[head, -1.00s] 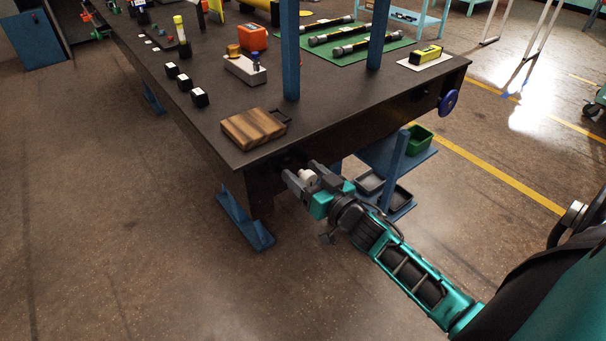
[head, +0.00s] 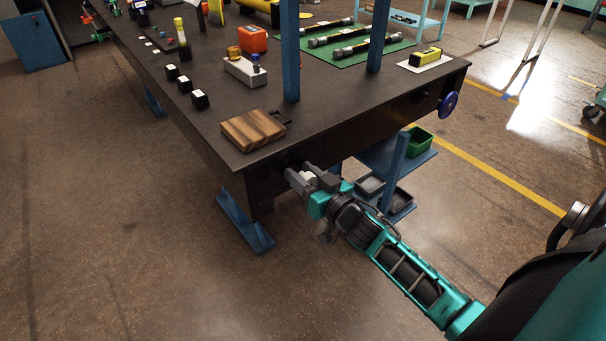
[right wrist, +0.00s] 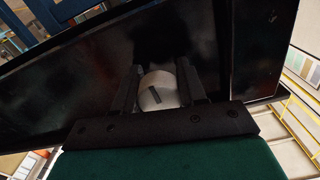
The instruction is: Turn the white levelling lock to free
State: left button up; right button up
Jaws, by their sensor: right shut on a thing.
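The white levelling lock (right wrist: 158,91) is a round white knob with a dark slot mark, on the dark end face of the bench (right wrist: 80,82). In the right wrist view the slot mark lies slightly tilted. My right gripper (right wrist: 160,85) has one finger on each side of the knob and is shut on it. In the head view the right gripper (head: 305,176) is at the bench's near end, below the top, and the knob is mostly hidden there by the gripper. My left gripper is not in view.
A wooden block (head: 253,130) sits on the bench corner above my gripper. A blue handwheel (head: 448,104) is on the bench's end at right. Blue legs (head: 245,222) and a low shelf with bins (head: 371,185) stand below. The floor at left is clear.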

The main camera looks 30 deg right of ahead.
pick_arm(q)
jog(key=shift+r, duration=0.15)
pick_arm(e)
jog(key=shift+n, duration=0.3)
jog(key=shift+n+p, duration=0.5)
jog(key=shift+n, duration=0.5)
jog(key=n, duration=0.2)
jog(key=shift+n+p, duration=0.3)
jog(key=n, duration=0.3)
jog(key=shift+a+n, duration=0.1)
jog(key=shift+n, duration=0.2)
jog(key=n, duration=0.5)
jog(key=shift+f, duration=0.1)
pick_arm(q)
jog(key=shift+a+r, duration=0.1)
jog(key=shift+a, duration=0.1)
pick_arm(e)
jog(key=shift+n, duration=1.9)
